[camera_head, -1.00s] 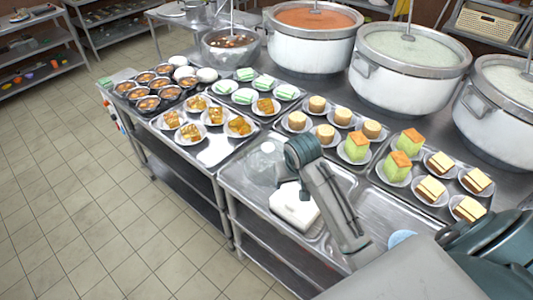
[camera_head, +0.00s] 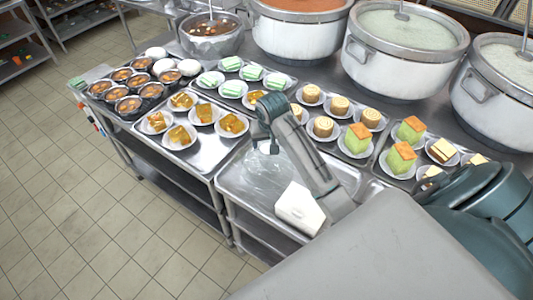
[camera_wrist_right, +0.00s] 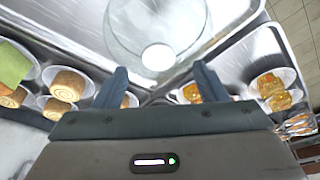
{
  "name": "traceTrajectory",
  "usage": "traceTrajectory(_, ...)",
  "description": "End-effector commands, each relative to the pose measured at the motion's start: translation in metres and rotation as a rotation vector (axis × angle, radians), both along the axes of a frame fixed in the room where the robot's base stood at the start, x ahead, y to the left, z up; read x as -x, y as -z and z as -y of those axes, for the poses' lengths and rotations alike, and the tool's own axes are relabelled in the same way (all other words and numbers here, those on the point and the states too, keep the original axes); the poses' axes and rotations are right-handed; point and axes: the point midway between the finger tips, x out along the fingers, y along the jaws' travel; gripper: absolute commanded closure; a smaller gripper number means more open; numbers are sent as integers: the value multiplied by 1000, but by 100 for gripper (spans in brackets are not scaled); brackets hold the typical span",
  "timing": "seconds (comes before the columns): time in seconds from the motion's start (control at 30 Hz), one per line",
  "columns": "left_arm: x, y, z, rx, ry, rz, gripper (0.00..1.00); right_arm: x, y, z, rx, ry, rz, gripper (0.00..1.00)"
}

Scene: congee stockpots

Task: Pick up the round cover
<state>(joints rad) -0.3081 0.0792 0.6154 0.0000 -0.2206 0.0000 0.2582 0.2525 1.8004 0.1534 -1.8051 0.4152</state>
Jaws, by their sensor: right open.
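The round cover (camera_wrist_right: 155,28) is a clear, see-through dome with a white round knob in the right wrist view. In the head view the cover (camera_head: 258,176) is faint on the metal counter, partly behind my right gripper (camera_head: 264,130). In the wrist view my right gripper (camera_wrist_right: 160,74) is open, its two fingers apart, with nothing between them. The knob shows just beyond the fingertips, roughly centred between them; I cannot tell the height gap. My left gripper is not in view.
A white box (camera_head: 299,208) stands right of the cover. Trays of plated cakes and pastries (camera_head: 232,125) and dark bowls (camera_head: 127,105) fill the counter behind and left. Large stockpots (camera_head: 386,72) stand at the back. Open floor (camera_head: 80,210) lies left.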

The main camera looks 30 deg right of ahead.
Motion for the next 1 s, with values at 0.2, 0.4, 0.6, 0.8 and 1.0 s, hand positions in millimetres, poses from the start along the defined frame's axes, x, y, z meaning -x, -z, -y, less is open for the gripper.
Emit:
traceTrajectory(0.2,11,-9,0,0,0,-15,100,-5,12,3,-1,-1,-3,34)
traceTrajectory(0.4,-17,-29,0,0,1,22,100,-16,33,12,-1,-1,-5,34)
traceTrajectory(0.6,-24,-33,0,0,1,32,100,-20,54,13,-1,-1,-2,34)
traceTrajectory(0.8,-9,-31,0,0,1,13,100,-21,56,13,-1,-1,0,34)
traceTrajectory(1.0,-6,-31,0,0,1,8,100,-21,56,13,-1,-1,0,66)
